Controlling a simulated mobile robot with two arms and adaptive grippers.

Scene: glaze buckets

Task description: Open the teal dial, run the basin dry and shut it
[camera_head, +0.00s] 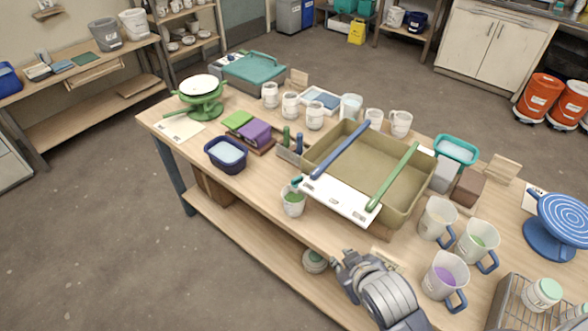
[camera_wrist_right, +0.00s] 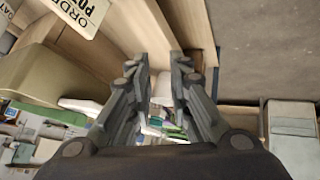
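The olive basin (camera_head: 405,203) stands on the wooden table, with a blue bar and a green bar lying across its rim. A small teal dial (camera_head: 296,181) shows at its near left end; its setting is too small to tell. A white cup (camera_head: 293,205) with green on it stands just below the dial. Whether liquid is in the basin is unclear. My right gripper (camera_head: 346,262) is at the table's front edge, right of and nearer than the cup. In the right wrist view its fingers (camera_wrist_right: 160,72) are apart with nothing held. My left gripper is not in view.
A white sheet (camera_head: 338,200) hangs at the basin's front. Several handled jugs (camera_head: 437,219) stand right of the basin, close to my right arm. A wire rack (camera_head: 512,300) is at the right front. Mugs (camera_head: 315,116) stand behind; a navy tub (camera_head: 226,155) is left.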

